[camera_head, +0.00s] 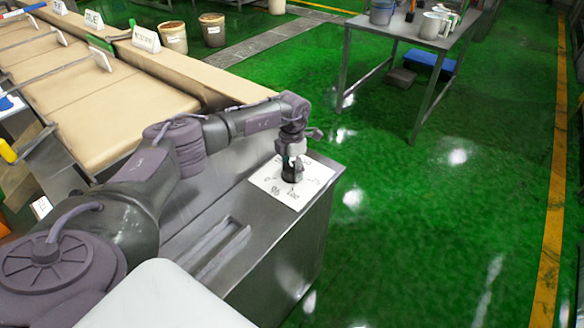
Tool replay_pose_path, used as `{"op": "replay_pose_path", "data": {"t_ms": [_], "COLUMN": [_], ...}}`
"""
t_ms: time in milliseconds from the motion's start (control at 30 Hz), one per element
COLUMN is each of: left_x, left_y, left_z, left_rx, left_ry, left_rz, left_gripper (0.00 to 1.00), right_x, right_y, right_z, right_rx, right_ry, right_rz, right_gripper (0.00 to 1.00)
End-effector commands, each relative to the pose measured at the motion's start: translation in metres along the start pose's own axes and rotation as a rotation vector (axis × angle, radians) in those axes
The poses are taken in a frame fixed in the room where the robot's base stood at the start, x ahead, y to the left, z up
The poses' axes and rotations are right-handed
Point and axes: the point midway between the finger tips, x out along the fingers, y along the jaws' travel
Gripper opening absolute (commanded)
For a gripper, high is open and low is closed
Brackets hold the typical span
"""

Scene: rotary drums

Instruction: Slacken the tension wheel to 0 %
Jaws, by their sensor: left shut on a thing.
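The tension wheel (290,177) is a small dark knob. It stands on a white dial plate (314,191) with dark printed marks, on the near right end of a grey metal cabinet (307,230). My left arm reaches in from the left, and my left gripper (292,165) points down at the wheel and is shut on it. The gripper and wrist hide much of the wheel and part of the scale, so I cannot read its setting. My right gripper is out of view.
Beige belts (120,100) with rods and small white signs (146,39) lie at the left. A metal table (393,28) with cups stands at the back right; a blue box (430,62) sits beneath it. The green floor (420,230) right of the cabinet is clear.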

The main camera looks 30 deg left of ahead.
Motion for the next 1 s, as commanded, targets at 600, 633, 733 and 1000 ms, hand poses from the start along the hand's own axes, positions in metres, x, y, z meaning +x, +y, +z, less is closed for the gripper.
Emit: {"op": "replay_pose_path", "data": {"t_ms": [600,633,733,1000], "left_x": [-0.003,-0.003,-0.003,-0.003], "left_y": [0.001,0.001,0.001,0.001], "left_z": [0.001,0.001,0.000,0.001], "left_rx": [-0.588,-0.616,-0.711,-0.968], "left_ry": [-0.003,-0.002,-0.002,-0.002], "left_rz": [0.001,0.001,0.001,0.000], "left_gripper": [0.25,0.25,0.25,0.25], "right_x": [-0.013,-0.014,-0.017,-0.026], "right_y": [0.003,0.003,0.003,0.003], "right_z": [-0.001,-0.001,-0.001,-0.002], "right_rx": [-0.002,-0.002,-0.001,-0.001], "right_ry": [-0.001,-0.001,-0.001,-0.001], "right_rz": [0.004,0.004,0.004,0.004], "right_gripper": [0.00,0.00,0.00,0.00]}}
